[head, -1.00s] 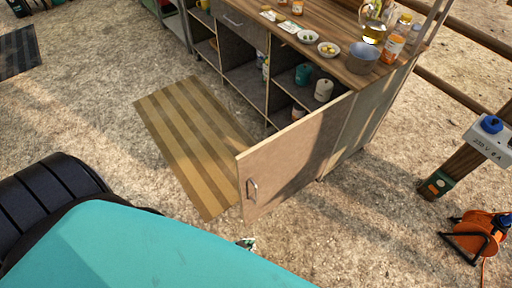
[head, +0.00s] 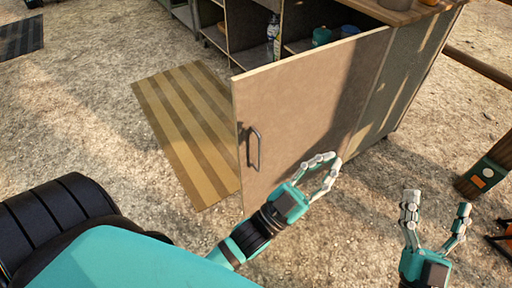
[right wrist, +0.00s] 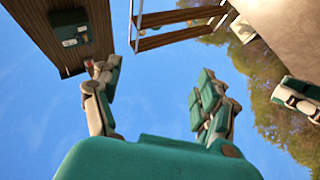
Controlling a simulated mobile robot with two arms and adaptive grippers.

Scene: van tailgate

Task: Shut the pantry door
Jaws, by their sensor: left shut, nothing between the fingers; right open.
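The pantry door (head: 300,110) stands open, swung out from the cabinet toward me, its broad face turned to me. A metal bar handle (head: 254,149) sits near its left, free edge. My left gripper (head: 331,166) is shut and empty, in front of the lower part of the door in the head view, right of the handle. I cannot tell whether it touches the door. My right gripper (head: 436,207) is open and empty, further right over the ground. Its fingers also show spread in the right wrist view (right wrist: 160,90), against sky.
The cabinet's open shelves (head: 248,40) hold a bottle (head: 273,38) and a teal jar (head: 321,36). A striped mat (head: 185,125) lies left of the door. A wooden post (head: 488,170) stands at the right.

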